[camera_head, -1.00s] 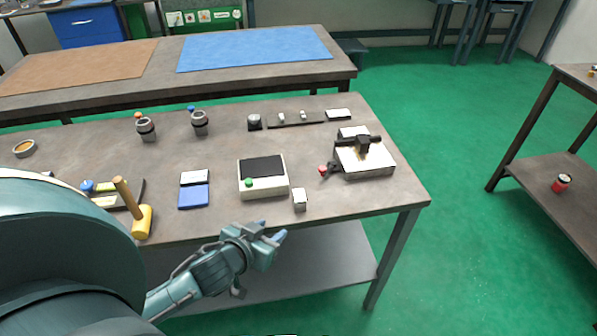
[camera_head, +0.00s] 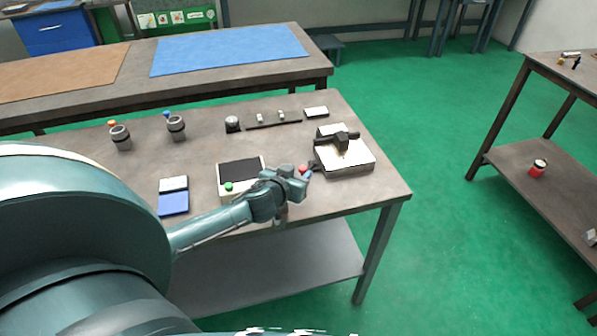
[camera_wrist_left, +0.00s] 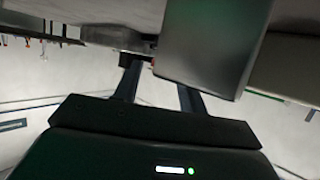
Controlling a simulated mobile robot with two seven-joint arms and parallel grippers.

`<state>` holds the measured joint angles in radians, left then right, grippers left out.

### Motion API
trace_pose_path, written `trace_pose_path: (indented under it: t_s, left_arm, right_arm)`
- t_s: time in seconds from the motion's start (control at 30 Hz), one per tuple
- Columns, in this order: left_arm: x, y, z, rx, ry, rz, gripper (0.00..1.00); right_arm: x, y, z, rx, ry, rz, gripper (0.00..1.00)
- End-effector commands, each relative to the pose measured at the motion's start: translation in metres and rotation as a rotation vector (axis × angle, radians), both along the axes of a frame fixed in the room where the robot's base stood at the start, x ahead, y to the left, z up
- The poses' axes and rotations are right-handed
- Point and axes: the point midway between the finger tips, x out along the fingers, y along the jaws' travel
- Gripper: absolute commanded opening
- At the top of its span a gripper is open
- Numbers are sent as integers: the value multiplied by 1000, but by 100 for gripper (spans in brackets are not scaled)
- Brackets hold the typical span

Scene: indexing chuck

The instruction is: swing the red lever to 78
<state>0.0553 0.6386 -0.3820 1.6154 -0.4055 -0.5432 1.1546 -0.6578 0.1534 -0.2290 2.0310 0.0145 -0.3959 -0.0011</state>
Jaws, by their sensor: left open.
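The indexing chuck (camera_head: 346,160) is a pale block with dark parts on top, near the right end of the workbench. Its red lever knob (camera_head: 303,168) shows on its left side. My left gripper (camera_head: 305,175) is open, with its fingertips right at the red knob. I cannot tell whether the knob lies between the fingers or they touch it. In the left wrist view the two fingers (camera_wrist_left: 160,85) are apart, and a large grey block fills the space beyond them. No scale or number is readable. My right gripper is not in view.
A white box with a dark screen and green button (camera_head: 229,187) stands left of my gripper, partly behind my arm. A blue and white pad (camera_head: 173,203) lies further left. Two dark cups (camera_head: 176,128) and a dark rail (camera_head: 274,123) are behind. The bench's right front corner is clear.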

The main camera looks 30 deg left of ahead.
Motion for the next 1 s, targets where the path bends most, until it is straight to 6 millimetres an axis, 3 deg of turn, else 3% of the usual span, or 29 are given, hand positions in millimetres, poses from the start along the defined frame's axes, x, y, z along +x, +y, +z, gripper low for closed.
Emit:
trace_pose_path:
  t_s: [0.2, 0.47, 1.0]
  left_arm:
    - [13, 2, -5, 0, 0, -1, 41]
    - [13, 2, -6, -1, 1, -1, 41]
    - [13, 2, -6, -1, 1, -1, 0]
  right_arm:
    - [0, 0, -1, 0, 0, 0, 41]
    - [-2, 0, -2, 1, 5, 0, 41]
    - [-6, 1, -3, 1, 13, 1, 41]
